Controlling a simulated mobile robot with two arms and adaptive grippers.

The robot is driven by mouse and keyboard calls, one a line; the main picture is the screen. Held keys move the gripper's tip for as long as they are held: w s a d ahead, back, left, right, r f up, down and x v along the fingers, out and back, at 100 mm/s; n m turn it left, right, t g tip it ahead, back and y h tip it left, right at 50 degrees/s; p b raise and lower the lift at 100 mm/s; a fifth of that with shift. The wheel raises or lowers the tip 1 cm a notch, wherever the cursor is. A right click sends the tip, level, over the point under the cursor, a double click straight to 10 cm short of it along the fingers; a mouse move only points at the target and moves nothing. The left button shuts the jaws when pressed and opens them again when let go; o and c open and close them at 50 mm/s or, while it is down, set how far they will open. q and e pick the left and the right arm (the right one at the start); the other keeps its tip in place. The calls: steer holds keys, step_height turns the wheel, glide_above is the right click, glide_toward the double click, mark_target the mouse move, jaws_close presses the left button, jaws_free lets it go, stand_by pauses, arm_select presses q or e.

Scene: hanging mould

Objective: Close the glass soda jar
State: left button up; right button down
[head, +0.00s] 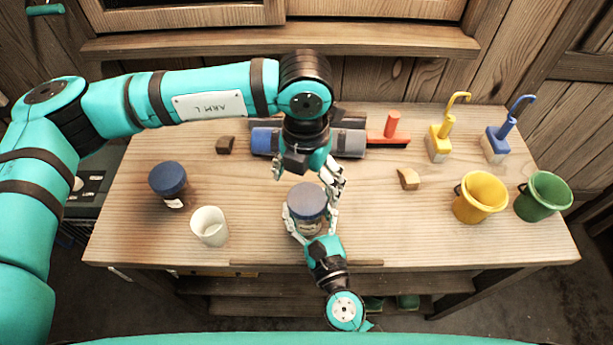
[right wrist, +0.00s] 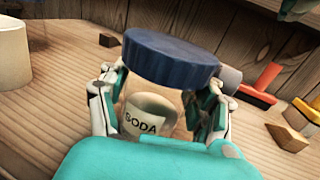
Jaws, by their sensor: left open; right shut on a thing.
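The glass soda jar (right wrist: 148,112), labelled SODA, stands upright near the front middle of the table, clear with pale contents. Its dark blue lid (head: 307,201) is on top of it; in the right wrist view the lid (right wrist: 171,60) covers the mouth. I cannot tell whether it is fully seated. My right gripper (head: 311,223) is shut on the jar's glass body, with fingers on both sides below the lid, as the right wrist view also shows (right wrist: 157,103). My left gripper (head: 306,174) is open and empty, pointing down just behind and above the lid.
A second blue-lidded jar (head: 168,181) and a white cup (head: 209,227) stand to the left. Behind lie a blue-and-grey roll (head: 350,143), an orange-handled tool (head: 391,130) and small wooden blocks (head: 408,179). Yellow (head: 481,198) and green (head: 543,197) buckets stand right.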

mark_target(307, 198)
arm_select(q)
step_height(307, 198, up, 3)
steer(key=n, duration=0.4)
steer(key=shift+n, duration=0.3)
steer(key=shift+f, duration=0.15)
steer(key=shift+f, duration=3.95)
steer(key=shift+c, duration=0.5)
steer(key=c, duration=1.2)
steer(key=shift+o, duration=0.2)
steer(key=m, duration=1.4)
steer(key=shift+m, duration=0.3)
steer(key=m, duration=0.6)
